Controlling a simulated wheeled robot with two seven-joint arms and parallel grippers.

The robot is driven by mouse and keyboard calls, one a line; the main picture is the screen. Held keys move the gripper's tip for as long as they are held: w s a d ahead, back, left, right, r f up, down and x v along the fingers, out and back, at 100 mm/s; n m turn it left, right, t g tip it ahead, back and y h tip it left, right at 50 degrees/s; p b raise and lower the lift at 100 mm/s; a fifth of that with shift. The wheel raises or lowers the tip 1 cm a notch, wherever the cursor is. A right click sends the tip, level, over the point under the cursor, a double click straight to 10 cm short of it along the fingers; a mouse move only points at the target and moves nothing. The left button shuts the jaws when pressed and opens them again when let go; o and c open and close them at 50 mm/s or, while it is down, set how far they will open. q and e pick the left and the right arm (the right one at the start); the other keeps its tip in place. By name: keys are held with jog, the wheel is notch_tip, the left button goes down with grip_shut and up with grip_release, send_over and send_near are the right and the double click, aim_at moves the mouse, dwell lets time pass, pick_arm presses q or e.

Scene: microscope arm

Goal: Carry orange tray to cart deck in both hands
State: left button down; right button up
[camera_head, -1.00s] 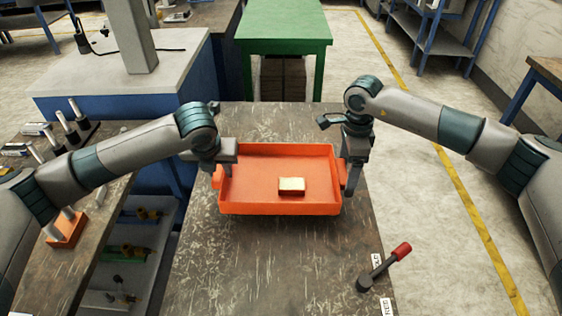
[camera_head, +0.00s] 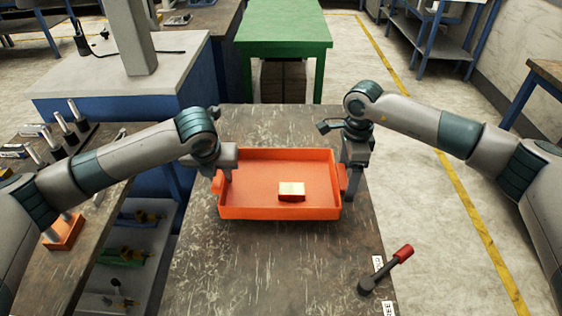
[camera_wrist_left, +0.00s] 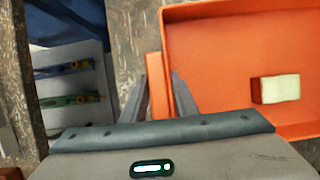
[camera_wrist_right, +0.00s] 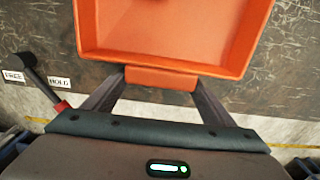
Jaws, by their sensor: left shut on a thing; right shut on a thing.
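The orange tray (camera_head: 262,174) is held between my two grippers over the dark, scratched tabletop in the head view. I cannot tell how far it is above the surface. A small pale-topped block (camera_head: 291,191) lies inside it, right of the middle, and also shows in the left wrist view (camera_wrist_left: 280,88). My left gripper (camera_head: 222,183) is shut on the tray's left handle (camera_wrist_left: 154,85). My right gripper (camera_head: 347,186) is shut on the tray's right handle, seen in the right wrist view (camera_wrist_right: 160,78). No cart deck can be clearly identified.
A lever with a red knob (camera_head: 403,253) stands on the tabletop (camera_head: 240,275) at the front right, beside small labels. A green table (camera_head: 284,35) is beyond. A side bench (camera_head: 65,265) with metal posts and a shelf of tools are at left. Open floor lies at right.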

pick_arm(q)
jog(key=shift+f+b, duration=1.7)
jog(key=shift+f, duration=0.05)
pick_arm(e)
jog(key=shift+f, duration=1.8)
pick_arm(q)
jog(key=c, duration=1.4)
grip_release()
pick_arm(e)
jog(key=o, duration=1.4)
jog(key=shift+r, duration=0.1)
jog(key=shift+o, duration=0.2)
pick_arm(q)
jog(key=shift+r, duration=0.15)
jog(key=v, duration=1.2)
jog(key=shift+s, duration=0.1)
pick_arm(e)
jog(key=shift+r, duration=0.1)
notch_tip(320, 180, up, 12)
jog(key=shift+f, duration=0.1)
